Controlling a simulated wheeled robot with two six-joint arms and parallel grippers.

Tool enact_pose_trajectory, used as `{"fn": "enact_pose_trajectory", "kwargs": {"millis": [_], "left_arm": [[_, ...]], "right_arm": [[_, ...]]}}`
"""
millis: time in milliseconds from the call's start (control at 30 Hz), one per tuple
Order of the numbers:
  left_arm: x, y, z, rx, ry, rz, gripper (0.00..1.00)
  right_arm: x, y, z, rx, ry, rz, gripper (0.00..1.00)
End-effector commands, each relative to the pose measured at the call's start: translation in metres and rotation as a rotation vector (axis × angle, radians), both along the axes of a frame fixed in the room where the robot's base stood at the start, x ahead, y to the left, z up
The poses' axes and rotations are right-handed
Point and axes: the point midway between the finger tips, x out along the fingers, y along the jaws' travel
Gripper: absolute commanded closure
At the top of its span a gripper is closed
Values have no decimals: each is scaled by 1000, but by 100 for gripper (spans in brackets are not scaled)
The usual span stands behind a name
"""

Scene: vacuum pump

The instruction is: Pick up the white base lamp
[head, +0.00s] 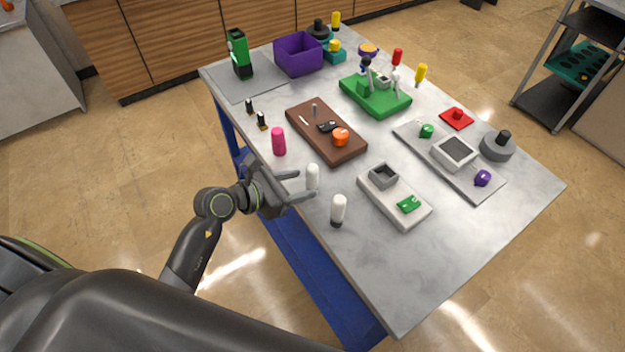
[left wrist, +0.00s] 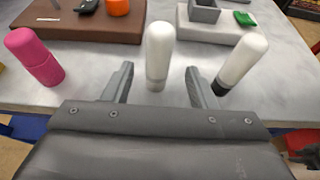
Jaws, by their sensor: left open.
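The white base lamp (head: 312,176) is a white, round-topped cylinder standing upright near the table's left edge. In the left wrist view the white base lamp (left wrist: 158,52) appears midway between my fingers, its base white too. My left gripper (head: 303,187) is open, with its fingertips close to the lamp; I cannot tell whether they touch it. It also shows open in the left wrist view (left wrist: 159,72). A second white lamp with a black base (head: 338,209) stands to the right, outside the fingers. My right gripper is not in view.
A pink lamp (head: 278,141) stands to the left of the gripper. A brown board (head: 348,152) and a light tray (head: 412,217) with a grey box and green part lie beyond. The table's front right area is clear.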

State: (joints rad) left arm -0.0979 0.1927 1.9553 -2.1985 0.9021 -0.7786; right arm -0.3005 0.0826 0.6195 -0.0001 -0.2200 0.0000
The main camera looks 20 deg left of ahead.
Motion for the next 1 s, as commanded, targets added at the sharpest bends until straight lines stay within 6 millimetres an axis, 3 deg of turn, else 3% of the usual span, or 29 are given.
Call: {"fn": "enact_pose_trajectory", "kwargs": {"millis": [667,1000], "left_arm": [[46,-33,-23,-2,1,0,48],[50,-36,-27,1,-1,0,48]], "right_arm": [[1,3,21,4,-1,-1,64],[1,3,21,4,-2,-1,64]]}}
